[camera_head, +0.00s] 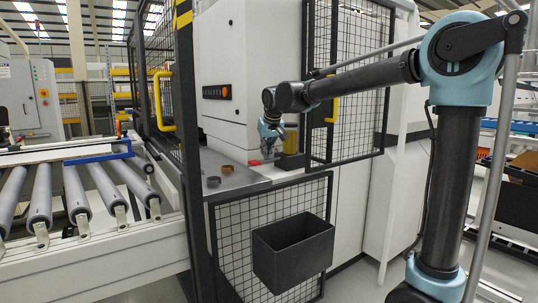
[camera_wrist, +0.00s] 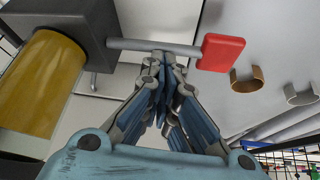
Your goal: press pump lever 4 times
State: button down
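The pump lever is a grey rod with a red end (camera_wrist: 222,52) in the wrist view. Its rod (camera_wrist: 150,46) runs sideways from a dark grey pump block (camera_wrist: 82,22) with a yellow cylinder (camera_wrist: 38,85). My gripper (camera_wrist: 164,62) has its fingertips together just at the rod, about midway along it. I cannot tell whether they touch it. Nothing shows held between the fingers. In the head view my gripper (camera_head: 268,150) points down over the machine's worktop, and a small red spot (camera_head: 254,162) beside it looks like the lever end. The dark block (camera_head: 290,161) is just right of it.
Two open rings, one brown (camera_head: 227,169) and one grey (camera_head: 213,181), lie on the metal worktop (camera_head: 236,182). Mesh guards (camera_head: 346,60) flank the opening. A black bin (camera_head: 293,252) hangs in front. A roller conveyor (camera_head: 75,190) is at the left.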

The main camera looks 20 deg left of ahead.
jog(key=shift+r, duration=0.15)
dwell(0.5)
jog(key=shift+w+d+r, duration=0.25)
jog(key=shift+w+r, duration=0.05)
jog(key=shift+r, duration=0.35)
jog(key=shift+w+d+r, duration=0.25)
jog(key=shift+w+r, duration=0.05)
jog(key=shift+r, duration=0.35)
jog(key=shift+w+d+r, duration=0.25)
jog(key=shift+w+r, duration=0.05)
jog(key=shift+r, duration=0.35)
jog(key=shift+w+d+r, duration=0.25)
jog(key=shift+w+r, duration=0.05)
jog(key=shift+r, duration=0.4)
jog(key=shift+w+d+r, duration=0.3)
jog(key=shift+w+r, duration=0.05)
jog(key=shift+r, duration=0.4)
jog(key=shift+w+d+r, duration=0.25)
jog(key=shift+w+r, duration=0.05)
jog(key=shift+r, duration=0.4)
jog(key=r, duration=0.1)
jog(key=w+r, duration=0.1)
jog(key=d+r, duration=0.1)
jog(key=shift+w+d+r, duration=0.1)
jog(key=shift+w+r, duration=0.05)
jog(key=shift+w, duration=0.1)
